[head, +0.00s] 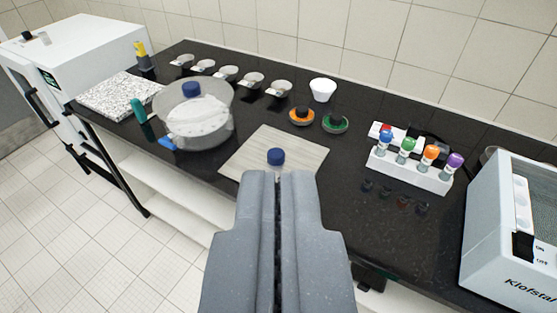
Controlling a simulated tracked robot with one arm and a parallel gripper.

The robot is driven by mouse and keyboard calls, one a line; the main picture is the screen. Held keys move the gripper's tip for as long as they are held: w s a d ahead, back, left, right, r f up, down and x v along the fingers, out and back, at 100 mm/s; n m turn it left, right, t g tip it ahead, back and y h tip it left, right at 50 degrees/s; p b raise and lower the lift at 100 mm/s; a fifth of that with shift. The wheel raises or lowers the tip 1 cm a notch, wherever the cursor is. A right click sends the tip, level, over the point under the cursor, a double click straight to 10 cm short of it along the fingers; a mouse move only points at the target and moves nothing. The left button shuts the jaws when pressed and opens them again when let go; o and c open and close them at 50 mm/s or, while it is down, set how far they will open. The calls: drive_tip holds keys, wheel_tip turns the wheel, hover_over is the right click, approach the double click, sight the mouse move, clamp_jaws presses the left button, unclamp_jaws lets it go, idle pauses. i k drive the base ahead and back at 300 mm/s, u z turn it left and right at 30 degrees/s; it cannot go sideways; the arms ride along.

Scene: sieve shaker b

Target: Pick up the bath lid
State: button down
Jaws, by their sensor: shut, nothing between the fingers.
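A round translucent lid with a blue knob (191,88) sits over a clear round vessel (203,135) on the black bench, left of centre; I take it to be the bath lid, though I cannot be sure. White content shows through the vessel. A second blue cap or knob (276,157) stands on a pale wooden board (303,145), just beyond my fingertips; what lies below it is mostly hidden. My gripper (278,175) is shut and empty, pointing away from me over the board's near edge. It is apart from the round lid, to its right and nearer.
A white rack (409,172) with colored-cap tubes stands right, beside a white machine (515,235). Several small metal dishes (228,73) line the back. A white cup (322,89), orange and green round items (334,123) and a speckled slab (117,95) also lie on the bench.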

sight(276, 157)
drive_tip(key=z, duration=1.55)
drive_tip(key=k, duration=0.5)
drive_tip(key=u, duration=1.15)
drive_tip(key=i, duration=0.9)
drive_tip(key=z, duration=0.5)
